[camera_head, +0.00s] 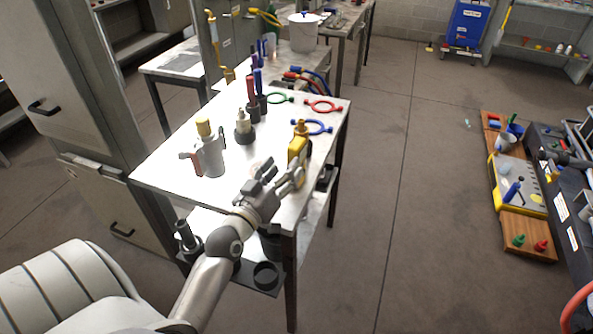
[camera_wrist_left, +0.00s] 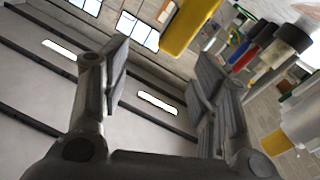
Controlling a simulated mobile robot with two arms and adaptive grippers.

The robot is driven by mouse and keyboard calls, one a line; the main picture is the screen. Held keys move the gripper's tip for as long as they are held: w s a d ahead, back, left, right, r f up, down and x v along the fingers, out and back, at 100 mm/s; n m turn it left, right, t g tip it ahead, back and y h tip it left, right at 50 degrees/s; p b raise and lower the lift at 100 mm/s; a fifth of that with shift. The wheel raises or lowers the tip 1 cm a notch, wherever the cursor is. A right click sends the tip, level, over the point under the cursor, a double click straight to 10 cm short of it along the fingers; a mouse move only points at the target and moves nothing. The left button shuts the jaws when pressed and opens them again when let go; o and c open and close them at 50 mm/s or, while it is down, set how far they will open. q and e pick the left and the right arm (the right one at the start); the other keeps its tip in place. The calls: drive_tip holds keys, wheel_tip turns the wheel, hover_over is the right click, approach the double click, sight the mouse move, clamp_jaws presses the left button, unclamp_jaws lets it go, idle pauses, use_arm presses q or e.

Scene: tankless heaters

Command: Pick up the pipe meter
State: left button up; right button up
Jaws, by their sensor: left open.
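The pipe meter appears to be the yellow device (camera_head: 297,148) with a dark face, standing upright near the right front edge of the white-topped table. My left gripper (camera_head: 281,176) is just in front of it, at the table's front edge. Its fingers are spread with nothing between them. In the left wrist view, a yellow body (camera_wrist_left: 190,24), likely the same device, shows at the top, beyond the open fingers (camera_wrist_left: 162,68). Whether a finger touches it cannot be told. My right gripper is not in view.
A grey cabinet stands left.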

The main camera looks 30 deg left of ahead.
sight(297, 147)
use_arm(q)
drive_tip(key=w+m, duration=0.1)
drive_tip(key=w, duration=0.1)
drive_tip(key=w+a+m, duration=0.1)
drive_tip(key=w, duration=0.1)
drive_tip(key=w+a+m, duration=0.1)
drive_tip(key=shift+w+f+y+p, duration=0.3)
drive_tip(key=shift+w+f+p, duration=0.05)
drive_tip(key=shift+w, duration=0.05)
drive_tip(key=shift+w+a+f+p, duration=0.15)
drive_tip(key=shift+w+p, duration=0.1)
drive_tip(key=shift+w, duration=0.9)
drive_tip(key=shift+w+a+f+p, duration=0.15)
drive_tip(key=shift+w+p, duration=0.05)
drive_tip(key=shift+w, duration=0.9)
drive_tip(key=shift+r, duration=0.1)
clamp_jaws()
